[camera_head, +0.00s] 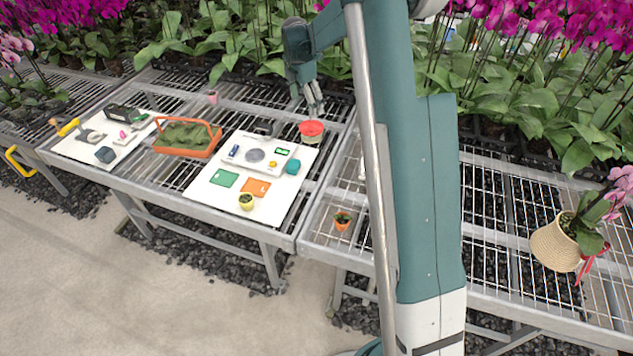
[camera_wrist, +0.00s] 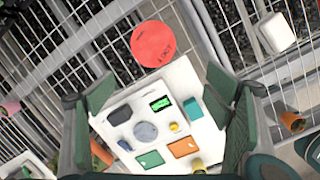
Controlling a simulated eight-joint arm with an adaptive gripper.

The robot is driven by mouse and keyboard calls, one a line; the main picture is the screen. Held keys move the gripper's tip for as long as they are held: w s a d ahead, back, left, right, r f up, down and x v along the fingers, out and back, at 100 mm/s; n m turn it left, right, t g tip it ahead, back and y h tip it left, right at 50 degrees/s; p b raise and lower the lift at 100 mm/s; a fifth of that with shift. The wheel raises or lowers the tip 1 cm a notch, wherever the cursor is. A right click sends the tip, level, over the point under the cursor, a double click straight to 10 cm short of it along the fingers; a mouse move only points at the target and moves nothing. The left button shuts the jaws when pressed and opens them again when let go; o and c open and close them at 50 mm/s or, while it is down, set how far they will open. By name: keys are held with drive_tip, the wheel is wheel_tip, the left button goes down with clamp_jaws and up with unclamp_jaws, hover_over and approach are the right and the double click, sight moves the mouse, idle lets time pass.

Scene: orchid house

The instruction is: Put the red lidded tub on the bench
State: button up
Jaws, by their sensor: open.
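The red lidded tub (camera_head: 311,131) is short and round with a flat red lid. It stands upright at the back right corner of the right white board (camera_head: 212,194); I cannot tell whether its base is on the board or the mesh. In the wrist view the tub's lid (camera_wrist: 153,43) shows from above, beyond the fingertips. My gripper (camera_head: 315,104) points down above and just behind the tub in the head view. In the wrist view its fingers (camera_wrist: 160,88) are wide apart with nothing between them. The mesh-topped metal bench (camera_head: 335,205) runs beneath.
A scale (camera_head: 262,154), a green card (camera_head: 224,179), an orange card (camera_head: 256,187) and a yellow pot (camera_head: 246,202) sit on the board. An orange basket (camera_head: 190,152) stands left. Orchids crowd behind.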

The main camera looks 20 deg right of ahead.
drive_tip(key=s+a+r+m+t, duration=0.2)
drive_tip(key=s+a+r+m, duration=0.35)
drive_tip(key=s+r, duration=0.55)
drive_tip(key=s+a+r+m+t, duration=0.1)
drive_tip(key=s+a+r+m, duration=0.55)
drive_tip(key=s, duration=0.85)
drive_tip(key=s+a+f+m+t, duration=0.1)
drive_tip(key=s+a+m, duration=0.2)
drive_tip(key=s, duration=0.9)
drive_tip(key=s+a+f+m+t+y, duration=0.1)
drive_tip(key=s+a+m, duration=0.3)
drive_tip(key=s, duration=0.9)
drive_tip(key=shift+f+m+t+y, duration=0.3)
drive_tip(key=shift+f+m+t, duration=0.2)
drive_tip(key=shift+f+m, duration=0.25)
drive_tip(key=shift+o, duration=0.6)
drive_tip(key=shift+s+r, duration=0.1)
